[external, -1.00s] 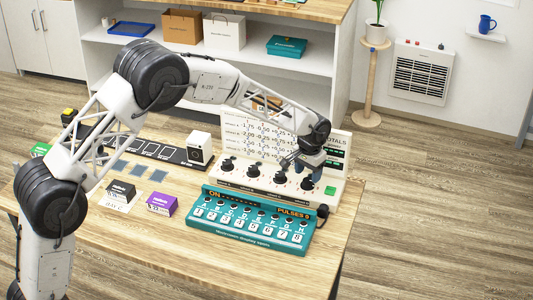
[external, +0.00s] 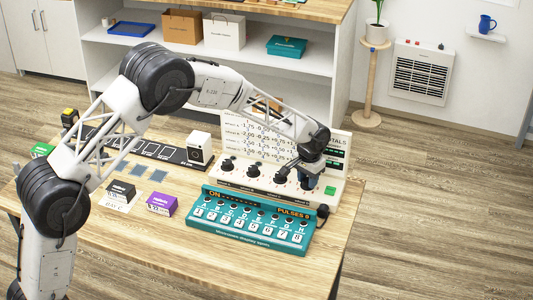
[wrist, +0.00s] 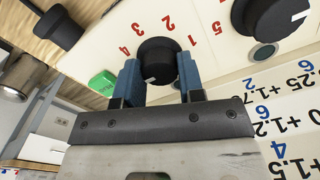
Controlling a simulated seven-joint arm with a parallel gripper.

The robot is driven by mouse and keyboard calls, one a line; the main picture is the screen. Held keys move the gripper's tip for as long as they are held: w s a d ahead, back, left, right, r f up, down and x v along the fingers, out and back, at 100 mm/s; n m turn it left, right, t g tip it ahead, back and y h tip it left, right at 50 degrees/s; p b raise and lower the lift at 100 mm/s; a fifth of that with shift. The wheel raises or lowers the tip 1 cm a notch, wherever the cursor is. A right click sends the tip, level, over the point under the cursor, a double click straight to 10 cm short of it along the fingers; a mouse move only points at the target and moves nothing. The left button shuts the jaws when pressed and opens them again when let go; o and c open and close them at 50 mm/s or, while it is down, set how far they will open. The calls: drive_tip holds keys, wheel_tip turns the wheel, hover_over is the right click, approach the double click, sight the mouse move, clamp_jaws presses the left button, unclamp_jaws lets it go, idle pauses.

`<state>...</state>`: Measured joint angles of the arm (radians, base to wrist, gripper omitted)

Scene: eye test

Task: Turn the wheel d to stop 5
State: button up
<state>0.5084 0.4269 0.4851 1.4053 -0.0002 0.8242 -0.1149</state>
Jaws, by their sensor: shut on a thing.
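Wheel d looks to be the rightmost black knob (external: 307,184) in the row on the white panel (external: 262,189). In the wrist view this knob (wrist: 157,55) sits between the two blue fingers of my gripper (wrist: 160,75), which are shut on its sides. Its white mark is at the edge nearest my gripper, towards the bottom of the picture. Red numbers 1, 2, 3 and 4 show around its far side; a 5 further right lies close to the neighbouring knob (wrist: 270,14), and I cannot tell whose it is. In the external view my gripper (external: 309,176) partly covers the wheel.
A green button (external: 331,190) is right of the wheel. A white number board (external: 240,130) rises behind the knobs. Small black and purple boxes (external: 161,205) lie to the left.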

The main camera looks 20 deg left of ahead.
drive_tip(key=shift+m, duration=0.6)
drive_tip(key=o, duration=0.9)
drive_tip(key=shift+r, duration=0.1)
drive_tip(key=shift+r, duration=3.8)
